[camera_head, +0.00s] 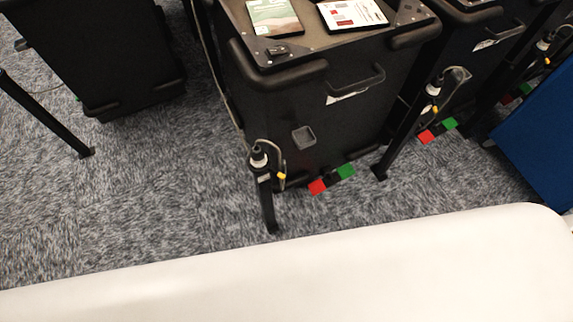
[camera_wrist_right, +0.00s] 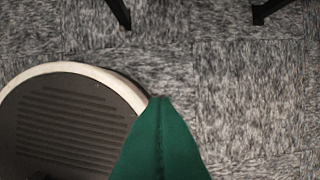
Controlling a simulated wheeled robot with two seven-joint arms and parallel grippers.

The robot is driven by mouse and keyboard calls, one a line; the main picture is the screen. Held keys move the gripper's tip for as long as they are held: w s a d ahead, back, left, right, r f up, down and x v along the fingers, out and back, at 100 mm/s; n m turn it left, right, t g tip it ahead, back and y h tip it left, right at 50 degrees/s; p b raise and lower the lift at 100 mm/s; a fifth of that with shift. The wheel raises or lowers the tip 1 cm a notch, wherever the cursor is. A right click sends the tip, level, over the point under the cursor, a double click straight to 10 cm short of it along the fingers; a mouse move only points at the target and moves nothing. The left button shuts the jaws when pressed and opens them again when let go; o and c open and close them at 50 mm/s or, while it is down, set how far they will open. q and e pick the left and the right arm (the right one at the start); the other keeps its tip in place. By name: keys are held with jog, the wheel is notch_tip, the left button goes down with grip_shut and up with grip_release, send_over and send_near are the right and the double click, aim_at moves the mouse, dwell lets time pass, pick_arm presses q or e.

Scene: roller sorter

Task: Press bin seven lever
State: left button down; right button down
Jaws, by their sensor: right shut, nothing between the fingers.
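A large black bin (camera_head: 290,110) stands in the middle of the head view, with books or packets lying on its top. At its foot, near the floor, are a red lever pad (camera_head: 317,187) and a green lever pad (camera_head: 346,171). A second red pad (camera_head: 425,137) and green pad (camera_head: 450,124) sit at the foot of the bin to the right. I can read no bin number, so I cannot tell which is bin seven. My right gripper (camera_wrist_right: 160,100), with green fingers, is shut and empty above the carpet in the right wrist view. My left gripper is not in view.
Black posts (camera_head: 266,205) stand beside the bins, with cables and connectors at their tops. Another black bin (camera_head: 95,55) is at upper left, and a blue panel (camera_head: 540,130) at the right. Grey carpet (camera_head: 150,190) is clear in front and to the left.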

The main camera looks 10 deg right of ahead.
jog(key=w+a+r+n+y+b, duration=0.1)
jog(key=w+r+b, duration=0.15)
jog(key=r, duration=0.45)
jog(key=w+a+r+t+b, duration=0.1)
jog(key=w+a+r, duration=0.1)
jog(key=w+r, duration=0.35)
jog(key=w+a+r+n+y+b, duration=0.1)
jog(key=w+r, duration=0.1)
jog(key=r, duration=0.6)
jog(key=n+g+y, duration=0.4)
jog(key=n+y, duration=0.1)
jog(key=n, duration=0.1)
send_near(276, 173)
jog(key=w+d+r, duration=0.3)
jog(key=w+d, duration=0.1)
jog(key=d, duration=0.2)
jog(key=shift+a, duration=0.1)
jog(key=shift+f, duration=0.1)
jog(key=s+a+r+x, duration=0.1)
jog(key=s+x, duration=0.1)
jog(key=x, duration=1)
jog(key=shift+s+f, duration=0.15)
jog(key=shift+f, duration=0.05)
